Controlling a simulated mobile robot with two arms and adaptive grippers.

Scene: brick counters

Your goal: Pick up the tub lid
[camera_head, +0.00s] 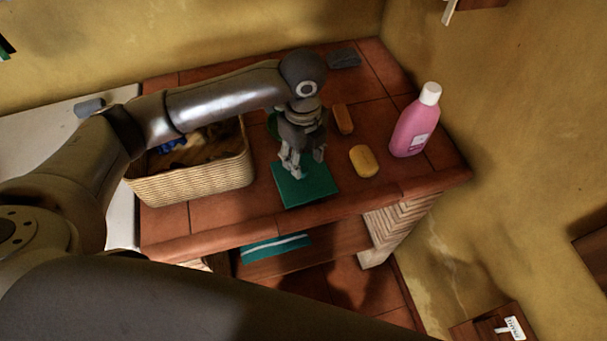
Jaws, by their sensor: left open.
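A flat green square (306,190), which looks like the tub lid, lies on the tiled counter near its front edge. My left gripper (304,166) points down over the far part of this square, with its fingers apart and nothing seen between them. The gripper hides part of the square's far side. I cannot tell whether the fingertips touch it. My right gripper is not in view.
A wicker basket (193,190) with items inside stands left of the lid. A yellow soap-like bar (363,161), an orange bar (343,119) and a pink bottle (414,124) stand or lie to the right. A dark grey item (344,59) lies at the back.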

